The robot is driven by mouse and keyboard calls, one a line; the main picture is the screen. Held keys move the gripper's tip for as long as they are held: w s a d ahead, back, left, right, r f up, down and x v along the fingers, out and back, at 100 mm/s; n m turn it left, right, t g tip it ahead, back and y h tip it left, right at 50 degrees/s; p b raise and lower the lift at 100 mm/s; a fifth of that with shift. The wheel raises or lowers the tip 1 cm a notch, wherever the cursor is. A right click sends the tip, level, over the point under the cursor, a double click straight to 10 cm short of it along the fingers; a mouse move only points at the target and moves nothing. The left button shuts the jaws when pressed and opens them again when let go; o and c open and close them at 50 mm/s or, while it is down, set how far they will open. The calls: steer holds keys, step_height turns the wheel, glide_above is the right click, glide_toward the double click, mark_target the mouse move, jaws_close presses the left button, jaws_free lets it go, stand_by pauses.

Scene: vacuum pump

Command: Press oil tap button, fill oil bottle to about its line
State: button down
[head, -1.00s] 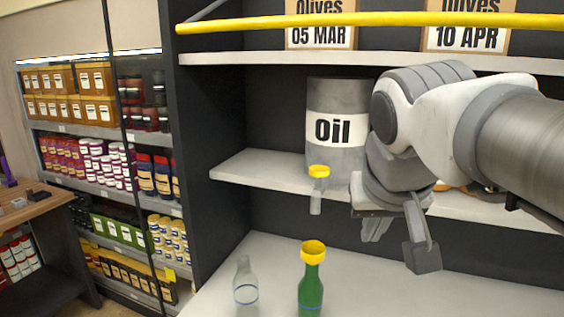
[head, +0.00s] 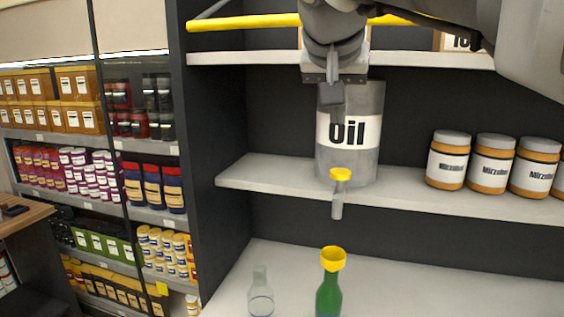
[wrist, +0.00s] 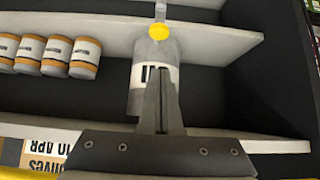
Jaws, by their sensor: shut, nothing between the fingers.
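The grey oil drum (head: 348,165) with a white "Oil" label stands on the middle shelf. Its tap has a yellow button (head: 340,174) on top and a grey spout (head: 337,205) hanging past the shelf edge. Below stand a clear bottle (head: 261,293) with a blue line and, to its right, a green bottle (head: 328,294) with a yellow funnel top (head: 333,258). The green bottle is roughly under the spout. My gripper (head: 334,98) is shut and empty, pointing down in front of the drum's upper part, above the button. In the wrist view the button (wrist: 159,32) shows beyond the fingertips (wrist: 160,72).
Several jars (head: 490,162) stand on the same shelf to the right. A yellow bar (head: 245,23) crosses the front of the upper shelf (head: 240,58). A dark side panel (head: 205,150) bounds the shelf at left. The lower counter (head: 450,285) is clear at right.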

steer(key=shift+d, duration=0.1)
glide_above(338, 178)
steer(key=s, duration=0.1)
step_height(338, 178, down, 9)
steer(key=shift+s+a+f, duration=0.1)
steer(key=shift+a+f, duration=0.15)
steer(key=shift+f, duration=0.8)
steer(key=shift+f, duration=0.1)
step_height(338, 178, down, 2)
steer(key=shift+f+b, duration=0.1)
steer(key=shift+b, duration=1.1)
steer(key=shift+s+f, duration=0.1)
steer(key=shift+f, duration=0.1)
stand_by(4.3)
